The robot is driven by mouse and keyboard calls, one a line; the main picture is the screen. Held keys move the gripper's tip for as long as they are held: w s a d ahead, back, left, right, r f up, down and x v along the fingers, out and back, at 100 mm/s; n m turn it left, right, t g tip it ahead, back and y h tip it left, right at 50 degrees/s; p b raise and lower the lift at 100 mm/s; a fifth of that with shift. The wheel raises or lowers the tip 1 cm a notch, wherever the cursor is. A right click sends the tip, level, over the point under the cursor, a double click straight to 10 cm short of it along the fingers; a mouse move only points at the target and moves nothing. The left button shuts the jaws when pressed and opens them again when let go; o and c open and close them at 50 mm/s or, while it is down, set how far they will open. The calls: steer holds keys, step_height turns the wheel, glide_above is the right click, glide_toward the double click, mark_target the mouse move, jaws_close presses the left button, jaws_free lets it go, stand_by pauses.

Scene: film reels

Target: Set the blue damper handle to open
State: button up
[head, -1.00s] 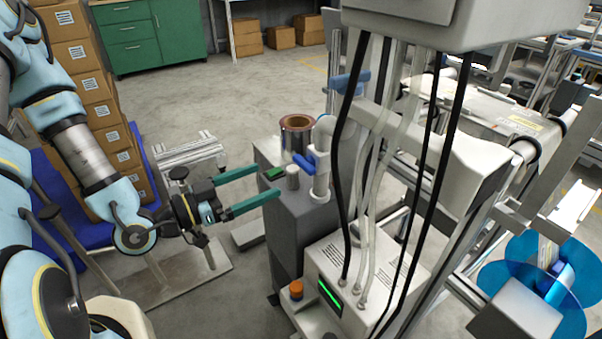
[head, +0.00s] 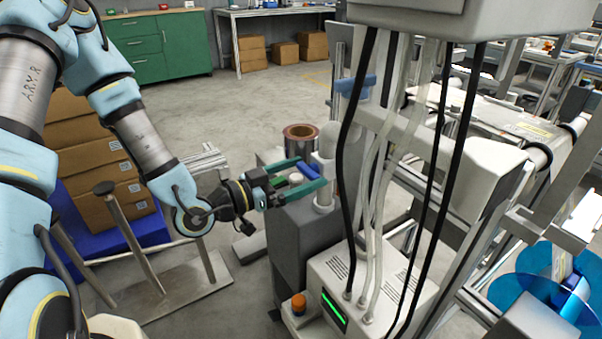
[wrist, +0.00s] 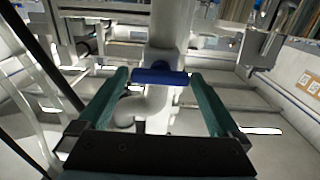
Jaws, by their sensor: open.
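The blue damper handle (head: 308,171) is a short blue bar on the front of a white vertical pipe (head: 323,190), above a grey cabinet. My gripper (head: 312,174) is open, with its two green fingers around the handle's place on either side. In the wrist view the handle (wrist: 160,77) lies crosswise, level in the picture, in front of the white pipe (wrist: 168,30). It sits between the open fingertips (wrist: 158,78), close to both. I cannot tell whether either finger touches it.
The grey cabinet (head: 305,240) stands under the pipe, with a copper-coloured reel (head: 301,136) behind. A white box with a green light (head: 335,308) and hanging cables stand to the right. Stacked cartons (head: 100,195) are at left. Open floor (head: 240,110) lies behind.

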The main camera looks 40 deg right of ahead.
steer(key=c, duration=1.1)
steer(key=shift+f, duration=0.1)
steer(key=m+b, duration=1.8)
steer(key=b, duration=0.6)
steer(key=shift+s+f, duration=0.1)
steer(key=shift+f, duration=0.05)
steer(key=o, duration=1.1)
